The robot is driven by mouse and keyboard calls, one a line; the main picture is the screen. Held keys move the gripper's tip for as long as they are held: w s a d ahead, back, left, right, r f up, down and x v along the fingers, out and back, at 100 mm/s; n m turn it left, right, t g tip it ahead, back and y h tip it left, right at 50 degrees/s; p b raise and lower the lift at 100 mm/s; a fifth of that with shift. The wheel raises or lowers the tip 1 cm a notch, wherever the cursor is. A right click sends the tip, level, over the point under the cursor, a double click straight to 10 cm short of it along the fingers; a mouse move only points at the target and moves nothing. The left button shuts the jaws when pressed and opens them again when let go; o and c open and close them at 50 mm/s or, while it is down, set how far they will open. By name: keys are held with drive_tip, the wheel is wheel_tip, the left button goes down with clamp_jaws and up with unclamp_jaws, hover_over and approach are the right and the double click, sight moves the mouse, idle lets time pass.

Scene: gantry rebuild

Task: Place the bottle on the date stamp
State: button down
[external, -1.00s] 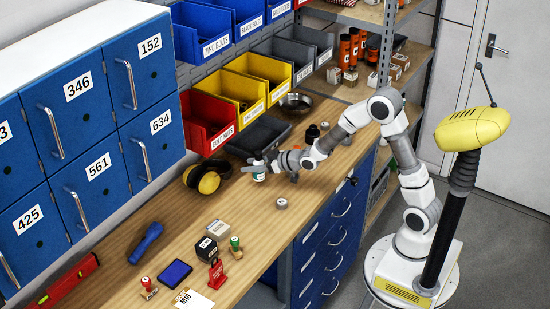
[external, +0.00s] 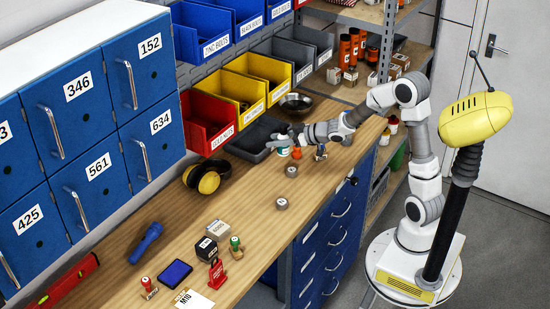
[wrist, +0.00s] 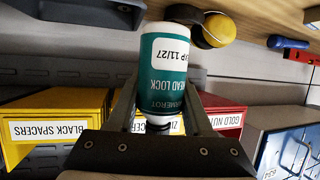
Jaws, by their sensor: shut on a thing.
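The bottle (wrist: 165,75) has a teal label reading "EXP 11/27" and white ends. In the wrist view it sits between both fingers of my gripper (wrist: 152,115), which is shut on it. In the external view my gripper (external: 287,138) holds the bottle (external: 283,151) over the back part of the bench, near a black tray; I cannot tell its height. Small stamp-like items stand at the bench's front: a black block (external: 206,248), a green-handled stamp (external: 236,247) and a red-handled stamp (external: 149,287). I cannot tell which is the date stamp.
Two grey round pieces (external: 281,204) (external: 292,171) stand on the bench. Yellow-black earmuffs (external: 207,181), a blue flashlight (external: 146,243), a blue ink pad (external: 175,273) and a red padlock (external: 216,272) lie around. Blue lockers (external: 95,130) and coloured bins (external: 210,122) line the back. The middle bench is mostly clear.

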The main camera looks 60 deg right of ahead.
drive_tip(key=a+r+n+g+y+p, duration=0.2)
drive_tip(key=a+r+n+y, duration=0.1)
drive_tip(key=a, duration=1.4)
drive_tip(key=a+r+n+g+y+p, duration=0.15)
drive_tip(key=a+r+n+y, duration=0.25)
drive_tip(key=a, duration=1.3)
drive_tip(key=b, duration=0.5)
hover_over(197, 245)
drive_tip(key=shift+g, duration=0.35)
wheel_tip(197, 245, down, 8)
drive_tip(key=shift+r, duration=0.15)
drive_tip(key=shift+f, duration=1.8)
drive_tip(key=shift+f, duration=0.1)
drive_tip(key=shift+f+b, duration=0.2)
drive_tip(key=shift+b, duration=0.25)
drive_tip(key=shift+c, duration=1.5)
unclamp_jaws()
drive_tip(key=shift+r, duration=0.1)
drive_tip(key=shift+r, duration=0.1)
